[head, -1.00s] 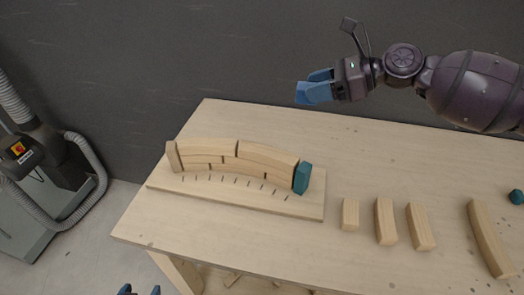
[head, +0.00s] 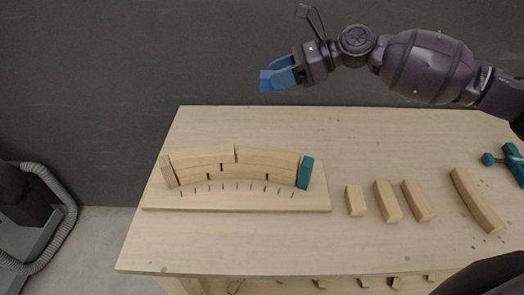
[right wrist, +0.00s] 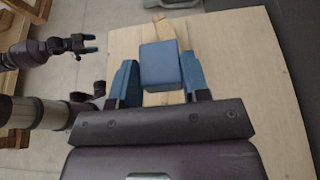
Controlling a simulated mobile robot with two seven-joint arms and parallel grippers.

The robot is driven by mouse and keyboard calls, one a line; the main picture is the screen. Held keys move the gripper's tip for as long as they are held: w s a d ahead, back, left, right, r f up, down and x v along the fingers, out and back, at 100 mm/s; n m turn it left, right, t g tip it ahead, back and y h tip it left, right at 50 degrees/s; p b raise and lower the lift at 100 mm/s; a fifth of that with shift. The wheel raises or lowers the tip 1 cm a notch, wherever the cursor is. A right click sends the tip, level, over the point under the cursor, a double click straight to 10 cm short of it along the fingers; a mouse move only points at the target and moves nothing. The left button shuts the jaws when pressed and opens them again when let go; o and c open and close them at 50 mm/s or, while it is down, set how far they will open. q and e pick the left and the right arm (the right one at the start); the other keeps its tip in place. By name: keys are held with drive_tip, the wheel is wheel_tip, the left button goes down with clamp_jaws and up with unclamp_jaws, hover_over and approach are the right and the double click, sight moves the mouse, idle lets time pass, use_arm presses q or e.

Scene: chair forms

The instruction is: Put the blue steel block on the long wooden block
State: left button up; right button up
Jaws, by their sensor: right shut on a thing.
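The blue steel block (right wrist: 160,65) is held between the two fingers of my right gripper (right wrist: 158,82) in the right wrist view. In the head view my right gripper (head: 278,75) is shut on it, high and beyond the table's back edge in the picture. The longest loose wooden block (head: 477,200), slightly curved, lies on the right part of the table, far from the gripper. My left gripper (right wrist: 88,43) shows small at the left of the right wrist view, its fingers apart and nothing seen between them. It is outside the head view.
A bending form (head: 235,200) with curved wooden layers and a teal end block (head: 306,172) stands on the table's left part. Several shorter wooden blocks (head: 388,200) lie right of it. A teal clamp (head: 513,163) lies at the right edge. The back of the table (head: 380,135) is clear.

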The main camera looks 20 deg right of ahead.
sight(277, 153)
wheel_tip(277, 153, down, 20)
drive_tip(key=shift+r, duration=0.1)
idle(0.5)
drive_tip(key=o, duration=1.2)
drive_tip(key=shift+f, duration=0.2)
drive_tip(key=shift+d+r, duration=0.15)
drive_tip(key=b+v, duration=0.1)
drive_tip(key=v, duration=1)
drive_tip(key=shift+s+d+r, duration=0.1)
drive_tip(key=shift+s+d, duration=0.15)
drive_tip(key=shift+d, duration=0.1)
